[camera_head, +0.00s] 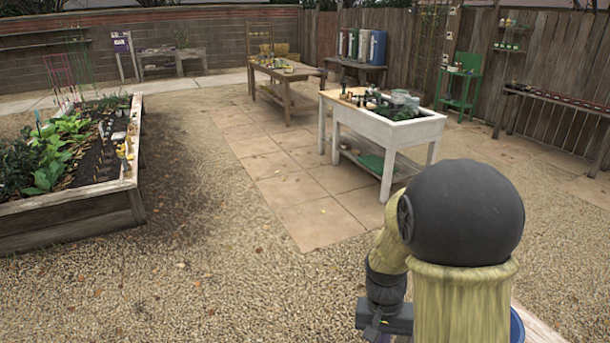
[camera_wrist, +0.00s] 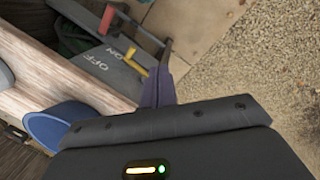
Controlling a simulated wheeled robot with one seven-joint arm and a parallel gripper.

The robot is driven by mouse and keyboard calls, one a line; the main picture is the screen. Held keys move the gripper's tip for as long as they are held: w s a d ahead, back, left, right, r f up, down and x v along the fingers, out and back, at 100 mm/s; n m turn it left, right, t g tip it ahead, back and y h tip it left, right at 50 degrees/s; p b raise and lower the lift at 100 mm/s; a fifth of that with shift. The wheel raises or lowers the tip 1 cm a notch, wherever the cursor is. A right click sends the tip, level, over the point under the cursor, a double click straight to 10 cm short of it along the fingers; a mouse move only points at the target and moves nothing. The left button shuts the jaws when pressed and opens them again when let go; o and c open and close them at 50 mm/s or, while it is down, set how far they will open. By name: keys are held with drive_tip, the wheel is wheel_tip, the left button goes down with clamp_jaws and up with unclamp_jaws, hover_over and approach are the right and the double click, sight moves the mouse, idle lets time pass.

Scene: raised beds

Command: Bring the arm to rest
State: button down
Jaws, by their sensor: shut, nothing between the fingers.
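My arm stands at the lower right of the head view, with a dark rounded joint and yellowish links. It is folded, with its wrist pointing down. My gripper (camera_head: 372,332) is partly cut off by the bottom edge of that view. In the wrist view my gripper (camera_wrist: 160,86) shows as dark purple fingers, shut with nothing held.
A blue round container (camera_wrist: 45,128) and a wooden edge (camera_wrist: 80,78) are close to my gripper. A white potting table (camera_head: 420,132) stands ahead, with a wooden table (camera_head: 283,74) behind it. A raised bed (camera_head: 70,228) is at left. Open gravel (camera_head: 230,270) lies between.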

drive_tip(key=s+a+r+n+t+p, duration=0.1)
drive_tip(key=s+r+n+t+p, duration=0.1)
drive_tip(key=r, duration=0.6)
drive_tip(key=s+n+t, duration=0.1)
drive_tip(key=s+t, duration=0.1)
drive_tip(key=shift+s+y, duration=0.35)
drive_tip(key=shift+y, duration=0.05)
